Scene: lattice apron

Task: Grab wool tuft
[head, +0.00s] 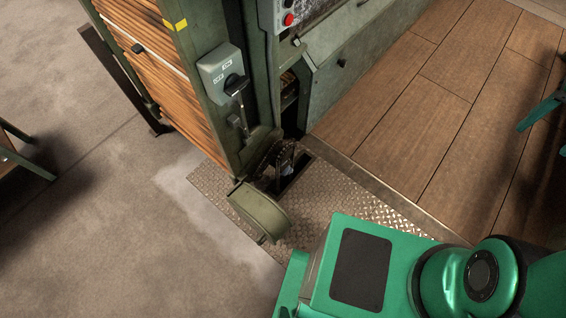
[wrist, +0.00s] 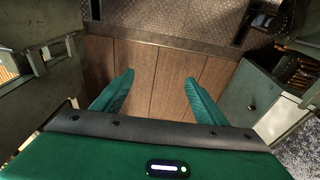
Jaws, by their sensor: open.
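I cannot make out a wool tuft for certain in either view. In the head view a small pale patch (head: 286,153) shows in the dark gap at the machine's foot, too small to tell what it is. My gripper (wrist: 160,77) is open in the wrist view, its two green fingers spread apart with only brown floor boards showing between them.
The green machine (head: 215,125) has a grey switch box (head: 222,75) and a red button (head: 289,19). A curved green guard (head: 258,212) stands at its foot on tread plate (head: 330,205). Concrete floor (head: 90,230) lies left.

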